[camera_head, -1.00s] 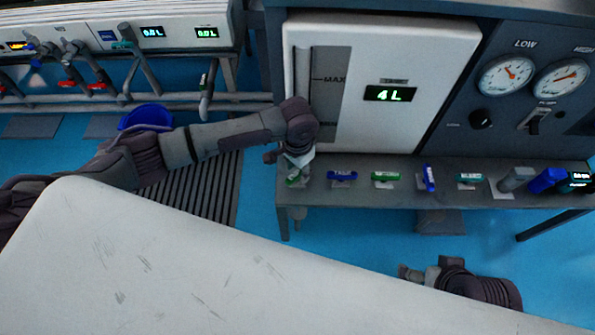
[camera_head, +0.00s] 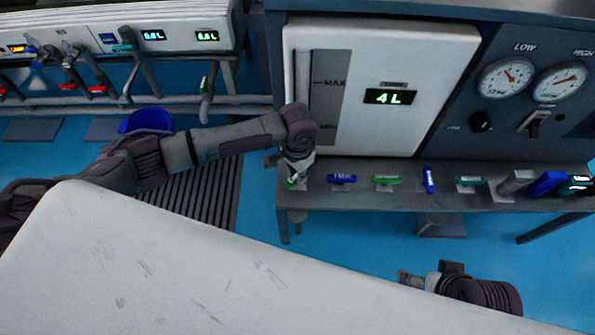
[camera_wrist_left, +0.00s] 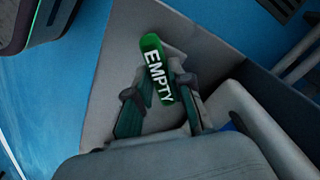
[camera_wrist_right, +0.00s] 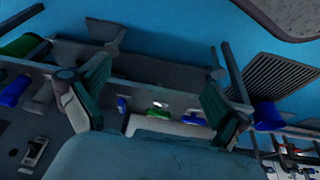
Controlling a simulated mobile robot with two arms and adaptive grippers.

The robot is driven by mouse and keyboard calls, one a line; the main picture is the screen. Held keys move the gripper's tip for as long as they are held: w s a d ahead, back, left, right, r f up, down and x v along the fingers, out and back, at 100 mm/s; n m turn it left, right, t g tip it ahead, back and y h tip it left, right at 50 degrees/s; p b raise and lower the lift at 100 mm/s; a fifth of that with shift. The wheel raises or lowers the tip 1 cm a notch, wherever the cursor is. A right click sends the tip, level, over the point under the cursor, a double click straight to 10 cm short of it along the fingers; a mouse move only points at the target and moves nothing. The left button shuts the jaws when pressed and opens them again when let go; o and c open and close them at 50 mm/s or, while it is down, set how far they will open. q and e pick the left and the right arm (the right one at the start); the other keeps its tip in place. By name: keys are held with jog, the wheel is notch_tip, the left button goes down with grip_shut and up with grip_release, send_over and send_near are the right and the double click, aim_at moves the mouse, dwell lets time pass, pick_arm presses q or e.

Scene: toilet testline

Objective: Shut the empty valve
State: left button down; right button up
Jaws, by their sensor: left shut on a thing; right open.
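The empty valve (camera_wrist_left: 156,70) is a green handle with white "EMPTY" lettering in the left wrist view. In the head view its green end (camera_head: 292,182) shows at the left end of the grey bench, partly hidden by my gripper. My left gripper (camera_wrist_left: 158,112) is shut on the lower part of this handle, one finger on each side. In the head view my left gripper (camera_head: 297,172) is over the bench's left end. My right gripper (camera_wrist_right: 158,92) is open and empty; in the head view it (camera_head: 408,278) is low in front of the bench.
The bench (camera_head: 400,200) carries a row of blue and green handles, such as a blue one (camera_head: 342,179) and a green one (camera_head: 386,181). Above stands a white tank (camera_head: 400,60) reading 4 L. Gauges (camera_head: 505,77) are at right. A blue bowl (camera_head: 146,120) stands at left.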

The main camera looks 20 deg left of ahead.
pick_arm(q)
jog(key=shift+r, duration=0.1)
jog(key=shift+r+m+p, duration=0.1)
jog(key=shift+m+p, duration=0.7)
jog(key=shift+p, duration=0.4)
jog(key=m+p, duration=0.2)
jog(key=shift+m+p, duration=0.3)
jog(key=shift+p, duration=0.05)
jog(key=m+p, duration=0.2)
jog(key=m, duration=0.1)
jog(key=shift+m, duration=0.4)
jog(key=shift+m+p, duration=0.35)
jog(key=shift+m, duration=0.15)
pick_arm(e)
notch_tip(320, 180, down, 18)
jog(key=s+g, duration=0.1)
jog(key=shift+s, duration=0.4)
pick_arm(q)
jog(key=c, duration=1)
grip_release()
jog(key=shift+f, duration=0.2)
jog(key=shift+c, duration=0.2)
